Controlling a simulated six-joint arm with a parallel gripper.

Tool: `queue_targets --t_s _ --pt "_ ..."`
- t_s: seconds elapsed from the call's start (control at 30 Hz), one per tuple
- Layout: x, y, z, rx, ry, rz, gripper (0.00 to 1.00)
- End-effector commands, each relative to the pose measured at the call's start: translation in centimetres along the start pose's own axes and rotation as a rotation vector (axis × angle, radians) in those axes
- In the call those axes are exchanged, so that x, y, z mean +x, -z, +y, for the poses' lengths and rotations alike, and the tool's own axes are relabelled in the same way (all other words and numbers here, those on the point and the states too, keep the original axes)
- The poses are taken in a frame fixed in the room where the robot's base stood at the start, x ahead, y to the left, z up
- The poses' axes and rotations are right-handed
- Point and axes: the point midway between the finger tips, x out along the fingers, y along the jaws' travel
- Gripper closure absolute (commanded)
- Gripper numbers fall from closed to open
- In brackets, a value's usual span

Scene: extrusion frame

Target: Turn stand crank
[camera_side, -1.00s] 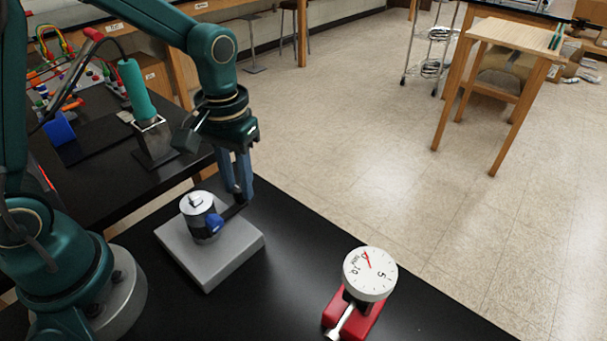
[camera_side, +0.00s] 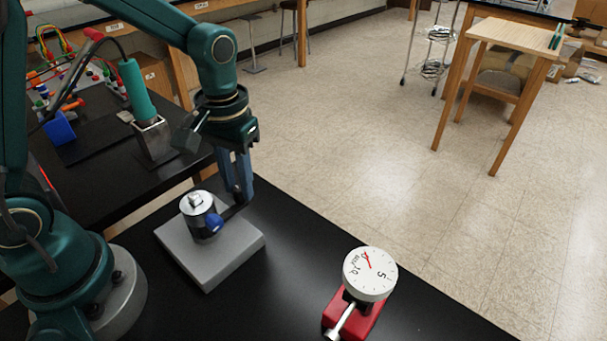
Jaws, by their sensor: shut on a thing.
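The stand is a grey square base (camera_side: 212,262) with an upright metal cylinder (camera_side: 199,216) on it. A dark crank arm (camera_side: 232,212) reaches from the cylinder toward the upper right, and a blue knob (camera_side: 214,223) shows at the cylinder's front right. My gripper (camera_side: 238,194) points down behind and to the right of the cylinder, its blue-grey fingers shut on the outer end of the crank. The fingers hide most of the grip point.
A dial gauge (camera_side: 370,273) on a red base (camera_side: 352,315) stands on the black bench (camera_side: 290,265) to the right. A soldering iron with a green handle (camera_side: 136,88) stands in its holder on another bench at left. The bench between stand and gauge is clear.

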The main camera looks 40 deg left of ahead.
Motion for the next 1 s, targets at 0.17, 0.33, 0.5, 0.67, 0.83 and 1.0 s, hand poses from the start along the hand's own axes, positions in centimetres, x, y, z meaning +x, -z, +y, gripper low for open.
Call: queue_targets --t_s 0.17,0.33,0.5,0.67,0.83,1.0 --pt "-0.1 0.0 0.1 -0.002 -0.002 0.0 1.0" --pt "-0.1 0.0 0.1 -0.002 -0.002 0.0 1.0" --pt "-0.1 0.0 0.1 0.001 -0.002 0.001 1.0" --pt "-0.1 -0.1 0.2 0.02 -0.002 0.001 1.0" --pt "-0.1 -0.1 0.6 0.065 -0.002 0.001 1.0" --pt "-0.1 -0.3 1.1 0.138 -0.002 0.001 1.0"
